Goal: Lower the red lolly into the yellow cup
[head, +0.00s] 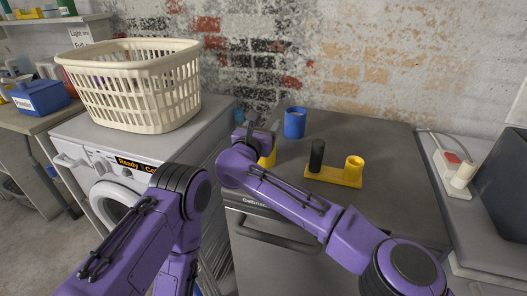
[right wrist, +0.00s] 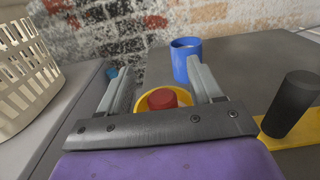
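The yellow cup (right wrist: 148,105) shows in the right wrist view, partly hidden by my gripper's palm. The red lolly's round top (right wrist: 163,98) shows inside the cup's rim; how deep it sits I cannot tell. My right gripper (right wrist: 160,76) is open, its two fingers apart on either side of the cup and lolly, with gaps to the red top. In the head view my right gripper (head: 260,137) is over the near left part of the grey top, and the yellow cup (head: 267,160) is mostly behind my arm. My left gripper is out of view.
A blue cup (head: 295,122) stands behind on the grey top (head: 385,140). To the right is a yellow stand (head: 332,177) with a black post (head: 317,155) and a yellow hollow cylinder (head: 354,168). A cream laundry basket (head: 130,85) stands on the washing machine at left.

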